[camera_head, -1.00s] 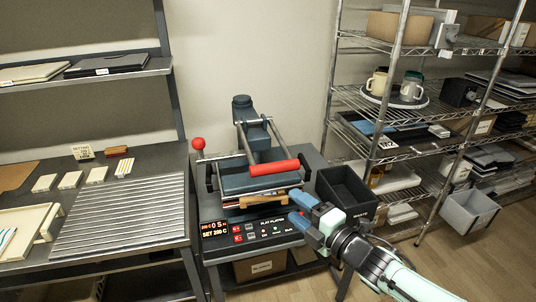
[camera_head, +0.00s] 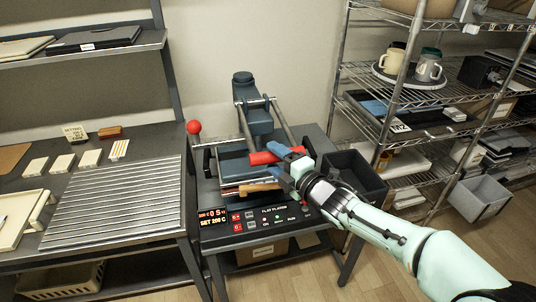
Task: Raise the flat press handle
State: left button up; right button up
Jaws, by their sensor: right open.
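The flat press (camera_head: 228,160) stands on a small grey table, with its control panel (camera_head: 262,219) at the front. Its handle is a red bar (camera_head: 262,158) across two metal arms, low over the front of the press. My right gripper (camera_head: 277,161) comes in from the right with its jaws open at the right end of the red bar. One finger shows just behind or above the bar and the other in front of or below it. I cannot tell whether they touch it. My left gripper is not in view.
A black bin (camera_head: 355,176) stands right of the press, close to my right arm. A red ball knob (camera_head: 194,127) rises at the press's left. A bench with a ribbed metal plate (camera_head: 115,205) is at left. Wire shelves with mugs (camera_head: 428,66) stand at right.

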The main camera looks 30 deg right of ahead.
aim_at(268, 153)
jog(key=shift+w+a+f, duration=0.1)
jog(key=shift+w+a, duration=0.05)
jog(key=shift+w, duration=0.75)
jog(key=shift+w+a, duration=0.15)
jog(key=shift+w, duration=0.7)
